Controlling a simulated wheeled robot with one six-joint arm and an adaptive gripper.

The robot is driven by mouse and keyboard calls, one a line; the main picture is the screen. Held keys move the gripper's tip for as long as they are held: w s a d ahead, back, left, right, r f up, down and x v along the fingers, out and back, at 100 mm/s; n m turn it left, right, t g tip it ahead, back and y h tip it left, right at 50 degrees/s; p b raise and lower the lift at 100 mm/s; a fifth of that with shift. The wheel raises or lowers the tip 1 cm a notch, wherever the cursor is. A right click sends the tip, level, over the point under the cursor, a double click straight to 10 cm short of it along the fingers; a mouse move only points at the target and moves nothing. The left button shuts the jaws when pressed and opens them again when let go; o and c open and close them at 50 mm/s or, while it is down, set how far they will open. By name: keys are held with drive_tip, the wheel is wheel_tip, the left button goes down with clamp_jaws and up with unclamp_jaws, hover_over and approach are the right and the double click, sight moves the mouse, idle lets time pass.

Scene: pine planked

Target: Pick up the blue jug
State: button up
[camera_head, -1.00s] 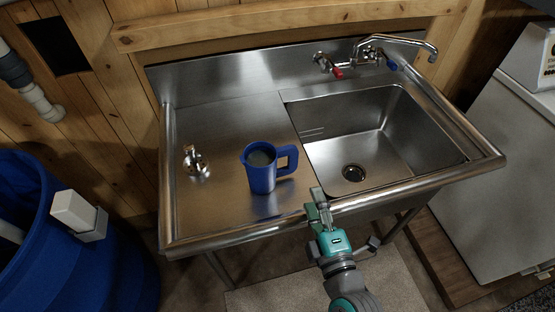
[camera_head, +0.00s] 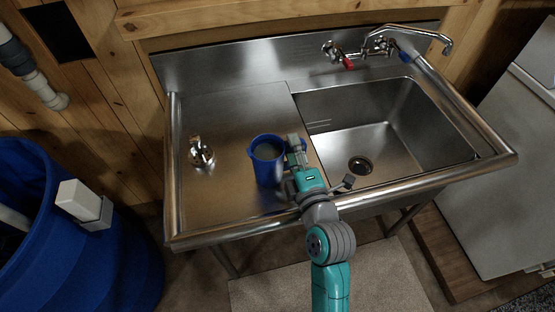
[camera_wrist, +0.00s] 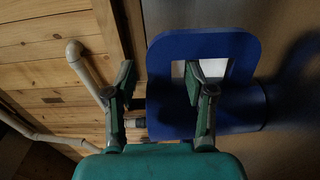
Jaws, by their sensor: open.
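The blue jug (camera_head: 267,163) stands upright on the steel drainboard, left of the sink basin, its handle side facing right towards my gripper. My gripper (camera_head: 296,147) is at the jug's right side and covers most of the handle. In the wrist view the jug (camera_wrist: 215,128) shows its squared handle. My open gripper (camera_wrist: 159,78) has one finger left of the handle's outer bar and the other in front of the handle's opening. The bar appears between the fingers; I cannot tell whether either finger touches it.
A small metal fitting (camera_head: 201,153) stands left on the drainboard (camera_head: 222,209). The sink basin (camera_head: 400,130) lies right, with a faucet (camera_head: 385,45) behind it. A blue barrel (camera_head: 120,255) is at the left, and a grey cabinet (camera_head: 490,180) at the right.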

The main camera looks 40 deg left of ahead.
drive_tip(key=shift+x, duration=1.1)
clamp_jaws()
drive_tip(key=shift+r, duration=0.1)
